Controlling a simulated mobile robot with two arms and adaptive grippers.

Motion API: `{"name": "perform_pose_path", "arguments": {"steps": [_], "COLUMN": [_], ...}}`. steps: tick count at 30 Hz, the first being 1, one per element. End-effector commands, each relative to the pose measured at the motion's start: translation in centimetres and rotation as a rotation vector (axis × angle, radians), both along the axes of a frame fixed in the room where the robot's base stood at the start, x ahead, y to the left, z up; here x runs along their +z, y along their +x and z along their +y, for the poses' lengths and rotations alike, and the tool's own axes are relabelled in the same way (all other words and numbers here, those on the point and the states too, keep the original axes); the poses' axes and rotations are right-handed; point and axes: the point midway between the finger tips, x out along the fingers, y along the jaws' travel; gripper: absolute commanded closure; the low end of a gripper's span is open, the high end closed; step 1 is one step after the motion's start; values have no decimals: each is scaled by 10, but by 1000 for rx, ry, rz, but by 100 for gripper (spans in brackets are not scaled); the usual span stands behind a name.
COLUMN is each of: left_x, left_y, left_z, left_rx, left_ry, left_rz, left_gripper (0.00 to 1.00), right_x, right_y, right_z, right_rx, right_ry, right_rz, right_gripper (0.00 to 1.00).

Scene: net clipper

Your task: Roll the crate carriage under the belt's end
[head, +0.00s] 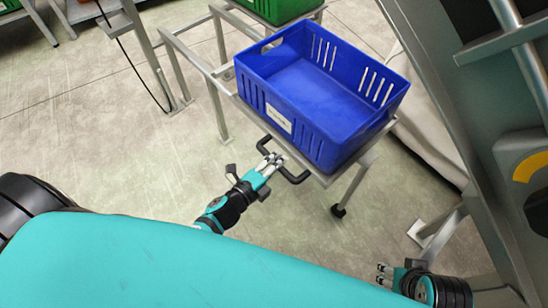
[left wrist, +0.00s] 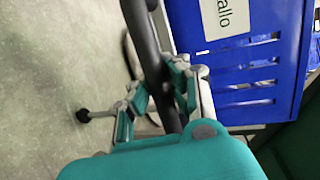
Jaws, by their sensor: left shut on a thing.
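The blue crate (head: 300,88), empty with slotted walls and a white label, sits on the carriage (head: 352,160), a grey metal frame with a dark caster (head: 338,211). The carriage's black handle (head: 297,179) sticks out at its near side. My left gripper (head: 272,164) is shut on this handle. In the left wrist view the black handle bar (left wrist: 140,30) runs between the fingers (left wrist: 165,95), with the crate (left wrist: 245,65) just beyond. My right gripper (head: 383,273) is open and empty at the lower right, apart from the carriage. I cannot make out the belt's end.
A grey metal machine frame (head: 425,60) with a yellow-marked knob (head: 530,165) stands close on the right. A green crate (head: 280,8) stands behind the blue one. A metal rail frame (head: 190,62) lies left of the carriage. The floor at left (head: 80,130) is clear.

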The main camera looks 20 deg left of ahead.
Motion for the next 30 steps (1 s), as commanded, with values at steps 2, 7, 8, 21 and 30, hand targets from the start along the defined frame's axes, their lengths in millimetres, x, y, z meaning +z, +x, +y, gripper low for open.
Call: {"name": "perform_pose_path", "arguments": {"steps": [2,7,8,21,30], "left_x": [-5,-6,-6,-3,1], "left_y": [-6,-6,-6,-3,-26], "left_z": [-3,-4,-4,-3,4], "left_rx": [-4,-5,-5,-4,-3], "left_ry": [-6,-7,-8,-5,-4], "left_rz": [15,15,15,7,9], "left_gripper": [100,100,100,58,58], "right_x": [0,0,0,0,0], "right_y": [0,0,0,0,0], "right_z": [0,0,0,0,0], "right_rx": [0,0,0,0,0], "right_ry": [0,0,0,0,1], "right_rz": [0,0,0,-1,-1], "right_gripper": [60,60,60,60,60]}}
